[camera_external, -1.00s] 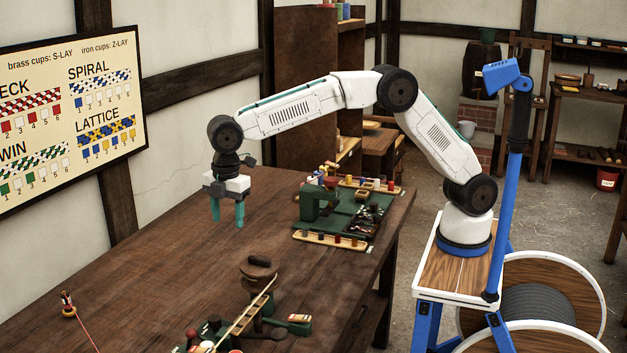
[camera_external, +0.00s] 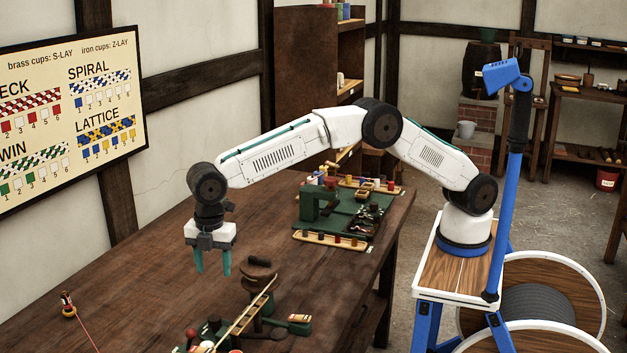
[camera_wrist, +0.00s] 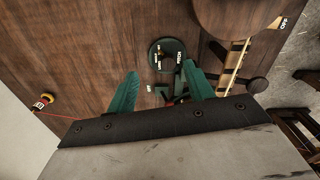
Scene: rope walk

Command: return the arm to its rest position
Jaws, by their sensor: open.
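My gripper (camera_external: 212,268) hangs from the white arm, fingers pointing down, above the wooden bench (camera_external: 150,285). Its two teal fingers are apart with nothing between them. In the wrist view the gripper (camera_wrist: 162,90) also shows open, its fingers spread over the bench top. A dark green round base with a dial (camera_wrist: 166,55) lies beyond the fingertips in that view. The arm reaches out from its mount at the right, bent at the elbow.
A green machine (camera_external: 345,212) with racks of coloured spools stands on the bench's far end. A brown-topped device (camera_external: 258,268) with a pale rail is near the gripper. A small post with a red cord (camera_external: 68,303) stands at left. A pattern board (camera_external: 75,115) hangs on the wall.

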